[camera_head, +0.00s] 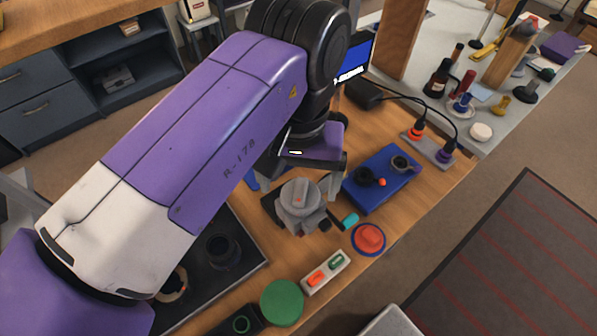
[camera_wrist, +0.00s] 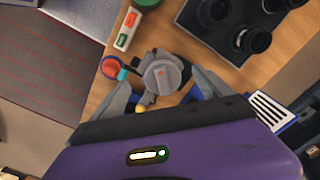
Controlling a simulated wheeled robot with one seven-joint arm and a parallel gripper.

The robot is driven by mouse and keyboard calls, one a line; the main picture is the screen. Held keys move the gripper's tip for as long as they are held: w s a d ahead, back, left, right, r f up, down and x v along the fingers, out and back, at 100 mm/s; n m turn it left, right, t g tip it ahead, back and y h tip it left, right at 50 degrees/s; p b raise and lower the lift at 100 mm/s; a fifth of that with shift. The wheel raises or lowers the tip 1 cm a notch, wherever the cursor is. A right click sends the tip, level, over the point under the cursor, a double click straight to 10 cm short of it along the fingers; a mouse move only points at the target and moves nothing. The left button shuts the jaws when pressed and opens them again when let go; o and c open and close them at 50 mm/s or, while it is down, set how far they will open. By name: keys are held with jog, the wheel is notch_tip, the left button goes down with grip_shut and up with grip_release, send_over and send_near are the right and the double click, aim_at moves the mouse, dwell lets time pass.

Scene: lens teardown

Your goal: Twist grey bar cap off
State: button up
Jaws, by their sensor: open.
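The grey bar cap (camera_head: 301,194) is a round cap with a raised bar across its top and a small red mark. It sits on a grey clamp-like holder (camera_head: 312,223) with a teal-ended handle (camera_head: 350,220) on the wooden bench. It also shows in the wrist view (camera_wrist: 161,76). My gripper (camera_wrist: 161,84) is open, with one grey finger on each side of the cap in that view. The fingers look apart from the cap; their height above it is hard to tell.
A blue tray (camera_head: 358,201) with dark parts lies right of the holder. A red disc (camera_head: 369,237), a switch box (camera_head: 325,272) and a green disc (camera_head: 282,303) lie in front. A dark tray (camera_head: 247,262) with lens parts is at left. Cables run behind to plugs (camera_head: 416,133).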

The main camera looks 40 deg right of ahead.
aim_at(305, 200)
notch_tip(305, 200, down, 6)
jog(key=shift+f, duration=0.25)
jog(key=c, duration=1.4)
jog(key=shift+s+d+n+p, duration=0.15)
jog(key=shift+n+p, duration=0.15)
jog(key=shift+n, duration=0.35)
jog(key=shift+s+d+n+p, duration=0.1)
jog(key=shift+n+p, duration=0.2)
jog(key=shift+n, duration=0.35)
jog(key=shift+d+r+n+p, duration=0.1)
jog(key=shift+d+n+p, duration=0.1)
jog(key=shift+n+p, duration=0.5)
jog(key=shift+n, duration=0.6)
jog(key=shift+d, duration=0.1)
